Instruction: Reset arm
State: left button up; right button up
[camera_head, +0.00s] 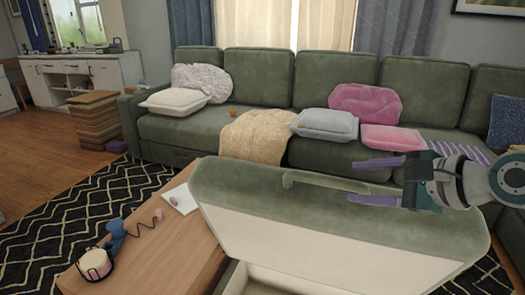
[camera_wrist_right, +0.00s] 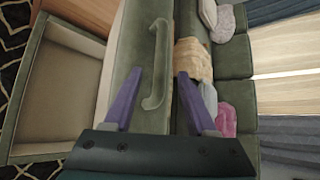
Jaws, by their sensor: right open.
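My right gripper (camera_head: 353,181) comes in from the right of the head view, its two purple fingers apart and pointing left. It hangs just above the raised green lid (camera_head: 240,185) of a storage ottoman, near the lid's curved handle (camera_head: 288,182). In the right wrist view the gripper (camera_wrist_right: 160,74) is open, and the handle (camera_wrist_right: 160,50) shows beyond and between the fingertips. I cannot tell whether a finger touches it. The lid stands open, and the box's light interior (camera_wrist_right: 58,85) shows in the right wrist view. My left gripper is not in view.
A green sectional sofa (camera_head: 180,125) with pillows and a beige blanket (camera_head: 255,135) stands behind the lid. Floor and patterned rug (camera_head: 60,215) lie at the left.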

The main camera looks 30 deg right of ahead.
jog(key=shift+s+r, duration=0.15)
jog(key=shift+s, duration=0.05)
dwell(0.4)
jog(key=s+a+r+n+g+y+p, duration=0.1)
jog(key=s+a+r+n+g+p, duration=0.2)
jog(key=s+a+n, duration=0.5)
jog(key=s+a+n+g+y+p, duration=0.1)
jog(key=s+a+n+g+p, duration=0.4)
jog(key=a+n, duration=0.5)
jog(key=s+r+n+h+p, duration=0.3)
jog(key=s+r+n+p, duration=0.35)
jog(key=r+n, duration=0.2)
notch_tip(320, 180, up, 36)
jog(key=p, duration=3.5)
jog(key=shift+a+m+g, duration=0.2)
jog(key=shift+m+g, duration=0.1)
jog(key=shift+m, duration=0.05)
jog(key=shift+f, duration=0.2)
